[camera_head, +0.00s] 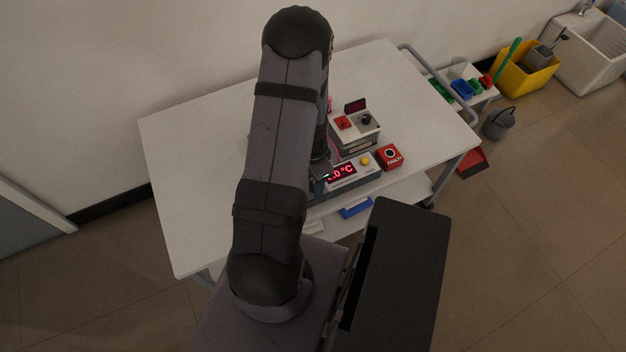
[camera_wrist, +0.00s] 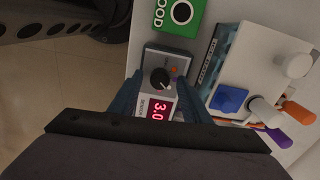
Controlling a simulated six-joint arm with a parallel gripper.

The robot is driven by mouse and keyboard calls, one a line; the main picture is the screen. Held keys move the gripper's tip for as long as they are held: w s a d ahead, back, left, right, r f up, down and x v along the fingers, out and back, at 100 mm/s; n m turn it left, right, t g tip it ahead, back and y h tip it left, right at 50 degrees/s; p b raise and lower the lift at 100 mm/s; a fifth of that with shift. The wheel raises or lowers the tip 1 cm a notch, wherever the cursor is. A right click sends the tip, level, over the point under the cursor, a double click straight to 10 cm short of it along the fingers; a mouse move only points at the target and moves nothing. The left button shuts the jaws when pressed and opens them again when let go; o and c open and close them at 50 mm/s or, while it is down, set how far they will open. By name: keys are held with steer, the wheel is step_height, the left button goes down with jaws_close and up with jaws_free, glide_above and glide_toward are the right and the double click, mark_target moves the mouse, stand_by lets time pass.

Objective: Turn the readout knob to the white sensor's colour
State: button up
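In the wrist view a grey readout box has a black knob (camera_wrist: 160,78) with a pale pointer and a red-lit display (camera_wrist: 157,110) showing 3.0. The pointer is toward the lower right; no colour marks can be read around it. A plain white cylinder (camera_wrist: 293,65) stands to the right on a white unit; I cannot tell if it is the white sensor. My gripper (camera_wrist: 161,103) has its blue-grey fingers apart, one on each side of the readout box in the picture, and appears empty.
A green GOOD box (camera_wrist: 180,15) is beyond the knob. Orange (camera_wrist: 298,113) and purple (camera_wrist: 279,138) handled parts and a blue block (camera_wrist: 228,98) are at right. The head view shows a red FAULTY box (camera_head: 390,156). The white table (camera_head: 190,150) is clear at left.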

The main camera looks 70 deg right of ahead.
mark_target(313, 187)
steer(key=shift+r, duration=3.7)
steer(key=shift+s+a+n, duration=0.1)
steer(key=shift+a+n, duration=0.3)
steer(key=shift+n, duration=0.7)
steer(key=a+r+n+y, duration=0.2)
steer(key=a+n+y, duration=0.2)
steer(key=a+n, duration=0.55)
steer(key=w+a+r+n+h+p, duration=0.2)
steer(key=w+a+r+n, duration=0.5)
steer(key=a, duration=0.5)
steer(key=w+a+r+n+h+p, duration=0.2)
steer(key=w+a+r+n+p, duration=0.2)
steer(key=w+a+r+n, duration=0.3)
steer(key=w+a+r, duration=0.3)
steer(key=a, duration=0.1)
steer(key=shift+a+r, duration=0.15)
steer(key=shift+a, duration=0.2)
